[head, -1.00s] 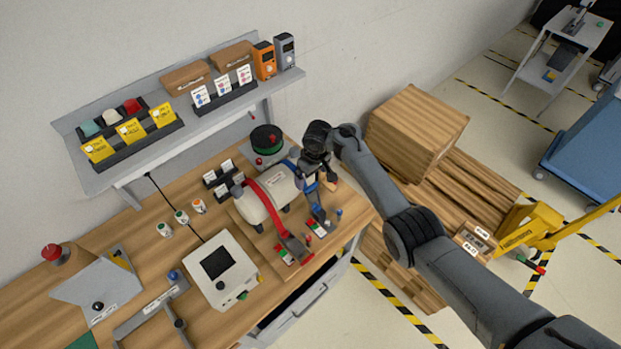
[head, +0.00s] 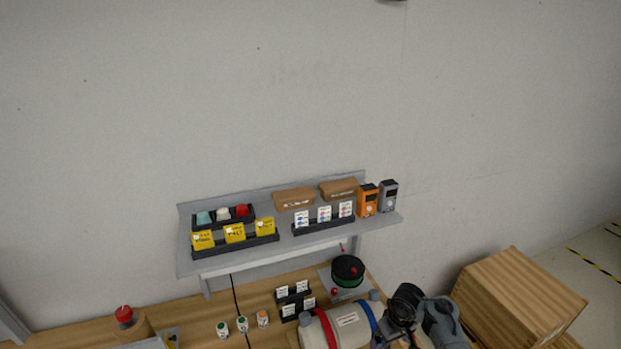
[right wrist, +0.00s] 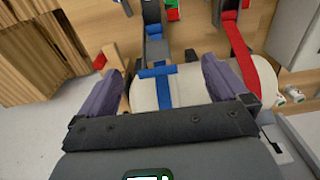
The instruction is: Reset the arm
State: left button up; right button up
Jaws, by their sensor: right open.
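My right arm shows at the bottom edge of the head view, with its wrist (head: 405,305) beside a white cylinder (head: 350,335) that has a red strap (head: 328,330) and a blue strap (head: 371,316). In the right wrist view my right gripper (right wrist: 162,72) is open. The cylinder (right wrist: 195,92) and the blue strap (right wrist: 163,88) show between and beyond its fingers, and the red strap (right wrist: 240,55) lies to the right. I cannot tell whether the fingers touch the cylinder. Nothing is held between them. My left gripper is not in view.
A wall shelf (head: 235,262) with bins, cards, and orange and grey devices hangs above the workbench (head: 190,312). A green-black spool (head: 347,270) stands behind the cylinder. A wooden crate (head: 515,295) is to the right. The wall above is bare.

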jog(key=s+f+g, duration=0.3)
jog(key=s+f, duration=1.3)
jog(key=s, duration=0.2)
jog(key=s+a+f+h+p, duration=0.1)
jog(key=s+f+p, duration=0.15)
jog(key=s, duration=1.35)
jog(key=s+a+r+t, duration=0.2)
jog(key=s+a+r, duration=0.1)
jog(key=s+r, duration=0.35)
jog(key=w+r+t, duration=0.2)
jog(key=r, duration=0.7)
jog(key=w+r+m+t, duration=0.1)
jog(key=w+r+t, duration=0.1)
jog(key=r, duration=0.8)
jog(key=shift+w+a+r+y, duration=0.3)
jog(key=shift+a+y, duration=0.05)
jog(key=shift+y, duration=0.05)
